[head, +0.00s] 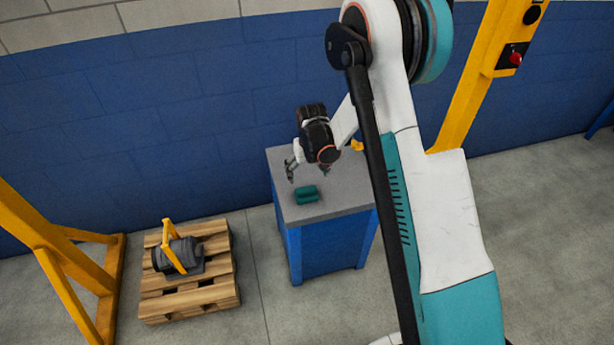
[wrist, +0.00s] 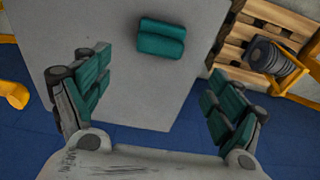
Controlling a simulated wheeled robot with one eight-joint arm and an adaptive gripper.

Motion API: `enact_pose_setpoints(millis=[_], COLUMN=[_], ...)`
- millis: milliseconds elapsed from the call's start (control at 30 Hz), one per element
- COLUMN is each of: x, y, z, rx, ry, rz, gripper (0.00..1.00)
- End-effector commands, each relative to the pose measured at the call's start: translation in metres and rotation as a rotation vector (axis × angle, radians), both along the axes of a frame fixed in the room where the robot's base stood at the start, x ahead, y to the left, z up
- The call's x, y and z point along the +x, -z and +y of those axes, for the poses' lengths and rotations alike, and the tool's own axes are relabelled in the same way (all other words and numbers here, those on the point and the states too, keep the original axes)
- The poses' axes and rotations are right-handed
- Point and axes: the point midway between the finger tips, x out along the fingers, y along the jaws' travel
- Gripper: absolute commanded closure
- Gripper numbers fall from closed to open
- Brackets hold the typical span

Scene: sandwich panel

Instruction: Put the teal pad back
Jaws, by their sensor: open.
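The teal pad (head: 306,195) lies flat near the front edge of the grey bench top (head: 340,201). In the wrist view the teal pad (wrist: 161,40) shows as a ridged block, clear of the bench edges. My gripper (head: 308,174) is over the bench, above and a little behind the pad. In the wrist view my gripper (wrist: 157,70) has its two fingers wide apart with nothing between them, and the pad lies beyond the fingertips. Both fingers carry teal pads of their own. I see no marked place for the loose pad.
A wooden pallet (head: 219,244) with a dark motor-like part (head: 185,252) and yellow handle stands left of the bench. A yellow object (head: 357,146) is at the bench's back. A blue wall (head: 190,100) stands behind. Yellow frames (head: 28,228) stand at both sides.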

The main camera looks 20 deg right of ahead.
Motion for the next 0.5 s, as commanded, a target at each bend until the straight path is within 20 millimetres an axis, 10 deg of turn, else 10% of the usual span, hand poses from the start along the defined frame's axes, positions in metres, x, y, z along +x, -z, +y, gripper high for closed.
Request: enact_pose_setpoints(millis=[267,500], x=[-0.007,-0.034], y=[-0.038,-0.124], z=[0.0,0.0], rx=[0.0,0.0], ry=[0.0,0.0], rz=[-0.019,-0.086], gripper=[0.14,0.14])
